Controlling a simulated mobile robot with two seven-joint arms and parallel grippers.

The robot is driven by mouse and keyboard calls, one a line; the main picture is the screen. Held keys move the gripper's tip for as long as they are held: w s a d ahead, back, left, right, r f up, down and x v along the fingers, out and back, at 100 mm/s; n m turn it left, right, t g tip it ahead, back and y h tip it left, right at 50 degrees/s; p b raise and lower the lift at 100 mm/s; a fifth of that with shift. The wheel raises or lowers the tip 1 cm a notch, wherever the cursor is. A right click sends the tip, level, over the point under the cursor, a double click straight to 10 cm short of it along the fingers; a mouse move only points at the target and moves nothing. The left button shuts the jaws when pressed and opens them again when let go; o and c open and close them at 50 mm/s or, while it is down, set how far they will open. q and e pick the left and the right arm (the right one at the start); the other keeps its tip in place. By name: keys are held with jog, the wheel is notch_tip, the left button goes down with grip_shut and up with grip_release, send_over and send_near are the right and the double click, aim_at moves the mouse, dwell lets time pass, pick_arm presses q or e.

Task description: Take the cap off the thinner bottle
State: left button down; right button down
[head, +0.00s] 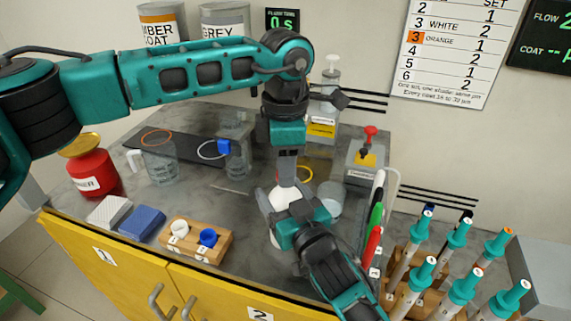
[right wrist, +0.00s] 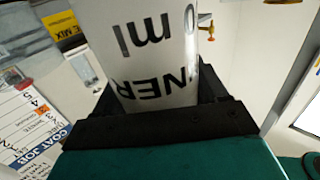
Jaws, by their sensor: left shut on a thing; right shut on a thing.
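A white bottle (head: 284,199) stands among my arms in the middle of the counter. It also shows in the right wrist view (right wrist: 150,60), with black letters ending in "NER" and "ml", upside down there. My right gripper (head: 283,217) reaches in from the front and is shut around the bottle's body; its black jaws (right wrist: 160,112) flank the bottle. My left gripper (head: 287,180) points straight down over the bottle's top and is shut on the cap, which its fingers hide. I cannot tell whether the cap still touches the bottle.
A red can (head: 92,175) with a yellow lid stands at the left. A wooden block (head: 196,242) holds a white and a blue cup. A glass beaker (head: 329,201) is close right of the bottle. Pens and a rack of teal-topped rods (head: 462,290) crowd the right.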

pick_arm(q)
jog(key=n, duration=0.7)
jog(key=shift+n, duration=0.4)
jog(key=n, duration=1.2)
jog(key=shift+n, duration=0.3)
jog(key=n, duration=0.6)
jog(key=shift+r+n, duration=0.1)
jog(key=shift+n, duration=0.3)
jog(key=shift+r, duration=0.1)
jog(key=shift+r, duration=1)
